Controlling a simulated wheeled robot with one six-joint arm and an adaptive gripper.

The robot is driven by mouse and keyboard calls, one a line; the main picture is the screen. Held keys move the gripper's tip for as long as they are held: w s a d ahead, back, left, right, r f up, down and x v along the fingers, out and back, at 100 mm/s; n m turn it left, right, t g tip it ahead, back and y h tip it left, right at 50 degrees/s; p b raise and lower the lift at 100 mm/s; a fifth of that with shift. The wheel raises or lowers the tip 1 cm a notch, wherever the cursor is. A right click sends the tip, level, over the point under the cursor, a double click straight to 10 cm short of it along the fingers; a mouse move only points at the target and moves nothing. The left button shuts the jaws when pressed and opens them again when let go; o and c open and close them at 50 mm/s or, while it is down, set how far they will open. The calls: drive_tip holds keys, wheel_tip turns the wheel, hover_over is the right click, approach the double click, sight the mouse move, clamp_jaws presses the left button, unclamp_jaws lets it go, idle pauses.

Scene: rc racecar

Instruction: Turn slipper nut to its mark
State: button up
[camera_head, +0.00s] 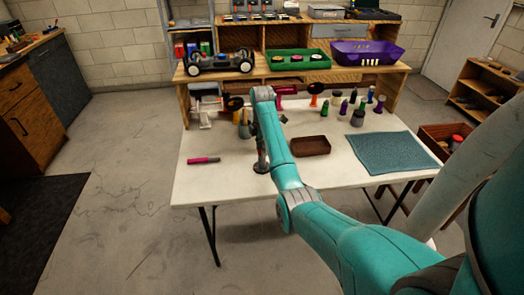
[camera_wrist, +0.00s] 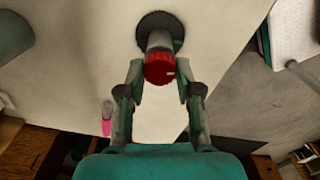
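The slipper nut looks to be the red ribbed knob (camera_wrist: 160,69) with a short white mark on its right side. It sits on a grey post on a round black base (camera_wrist: 157,22) standing on the table. My gripper (camera_wrist: 161,80) is open, with one finger on each side of the red knob and a small gap showing on both sides. In the head view my gripper (camera_head: 261,150) is low over the table's front left part, and my arm hides the knob. I cannot make out a matching mark on the post.
A pink marker (camera_head: 203,160) lies on the white table (camera_head: 225,183) to the left. A brown tray (camera_head: 310,146) and a teal mat (camera_head: 391,152) lie to the right. Several bottles stand behind them. A toy car chassis (camera_head: 218,62) stands on the shelf.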

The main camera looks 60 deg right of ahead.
clamp_jaws()
drive_tip(key=shift+f, duration=0.1)
drive_tip(key=shift+m, duration=0.5)
drive_tip(key=o, duration=0.9)
unclamp_jaws()
